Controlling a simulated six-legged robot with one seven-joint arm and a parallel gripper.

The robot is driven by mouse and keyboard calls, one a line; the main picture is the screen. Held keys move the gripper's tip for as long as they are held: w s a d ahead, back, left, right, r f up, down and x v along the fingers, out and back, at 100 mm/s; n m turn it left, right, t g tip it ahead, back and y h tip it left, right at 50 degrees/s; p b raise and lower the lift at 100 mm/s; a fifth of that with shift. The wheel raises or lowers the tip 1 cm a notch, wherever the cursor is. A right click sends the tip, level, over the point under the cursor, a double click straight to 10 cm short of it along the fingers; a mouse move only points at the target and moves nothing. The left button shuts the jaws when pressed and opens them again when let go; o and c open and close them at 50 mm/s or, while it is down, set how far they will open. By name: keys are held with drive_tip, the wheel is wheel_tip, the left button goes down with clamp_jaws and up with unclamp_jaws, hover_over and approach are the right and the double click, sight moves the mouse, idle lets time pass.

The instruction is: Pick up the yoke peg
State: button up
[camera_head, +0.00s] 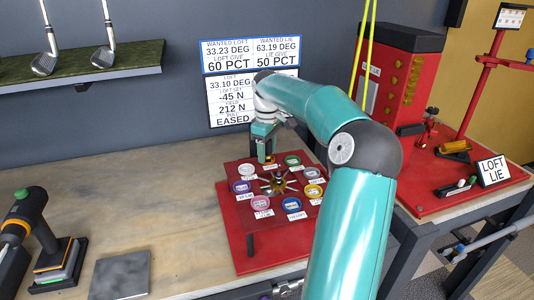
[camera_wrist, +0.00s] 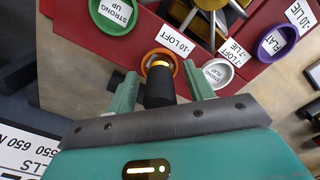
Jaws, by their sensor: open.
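The dark peg (camera_wrist: 160,88), which I take to be the yoke peg, shows in the wrist view with a gold-orange band near its far end. It stands at the orange ring cup (camera_wrist: 148,58); whether it is seated inside the cup is hard to tell. My gripper (camera_wrist: 160,77) is open, with one pale green finger on each side of the peg and a visible gap at each side. In the head view my gripper (camera_head: 263,152) points down at the back of the red board (camera_head: 238,222), and it hides most of the peg there.
Several coloured cups, including a white cup (camera_wrist: 217,73), a green cup (camera_wrist: 112,14) and a purple cup (camera_wrist: 272,44), ring a brass spoked hub (camera_head: 277,184). A cordless driver (camera_head: 30,220) stands left.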

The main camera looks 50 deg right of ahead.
drive_tip(key=shift+f, duration=0.15)
drive_tip(key=c, duration=1.1)
clamp_jaws()
